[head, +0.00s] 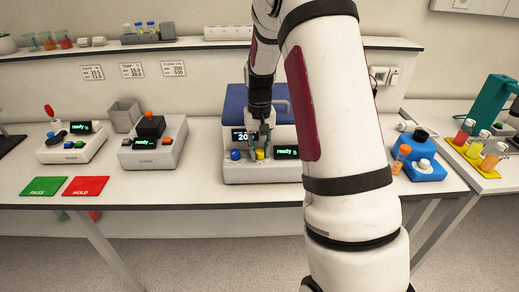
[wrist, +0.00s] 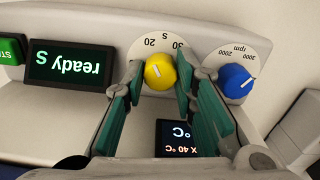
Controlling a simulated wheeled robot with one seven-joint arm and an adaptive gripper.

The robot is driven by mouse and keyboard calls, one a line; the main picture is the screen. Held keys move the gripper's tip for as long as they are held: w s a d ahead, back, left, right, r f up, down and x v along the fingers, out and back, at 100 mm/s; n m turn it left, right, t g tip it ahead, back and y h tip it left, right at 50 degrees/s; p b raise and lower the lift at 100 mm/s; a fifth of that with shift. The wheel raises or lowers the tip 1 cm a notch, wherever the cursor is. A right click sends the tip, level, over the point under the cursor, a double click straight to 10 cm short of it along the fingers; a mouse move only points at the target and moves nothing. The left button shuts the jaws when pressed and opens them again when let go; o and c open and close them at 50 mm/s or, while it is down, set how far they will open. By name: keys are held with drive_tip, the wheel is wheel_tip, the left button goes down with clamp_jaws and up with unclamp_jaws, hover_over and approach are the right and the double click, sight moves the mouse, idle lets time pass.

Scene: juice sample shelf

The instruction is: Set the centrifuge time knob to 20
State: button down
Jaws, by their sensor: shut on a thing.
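The centrifuge (head: 233,172) is a white machine with a blue lid, on the bench. Its yellow time knob (wrist: 160,72) sits on a white dial marked 20 and 30 with an s. The knob's short white mark slants to the upper left in the wrist view, roughly toward the 20. My gripper (wrist: 159,70) has one green-padded finger on each side of the knob and is shut on it. In the head view my gripper (head: 262,142) reaches down in front of the centrifuge, over the yellow knob (head: 260,155). A display behind it reads 20; its other text is partly hidden.
A blue rpm knob (wrist: 237,80) sits close beside the right finger. A "ready" screen (wrist: 68,64) and green start button (wrist: 10,50) lie to the left. Other devices (head: 152,142), green and red cards and a blue mixer (head: 421,170) stand apart on the bench.

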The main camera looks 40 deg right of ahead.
sight(259, 151)
drive_tip(key=c, duration=1.6)
unclamp_jaws()
drive_tip(key=shift+o, duration=0.2)
wheel_tip(259, 151, up, 12)
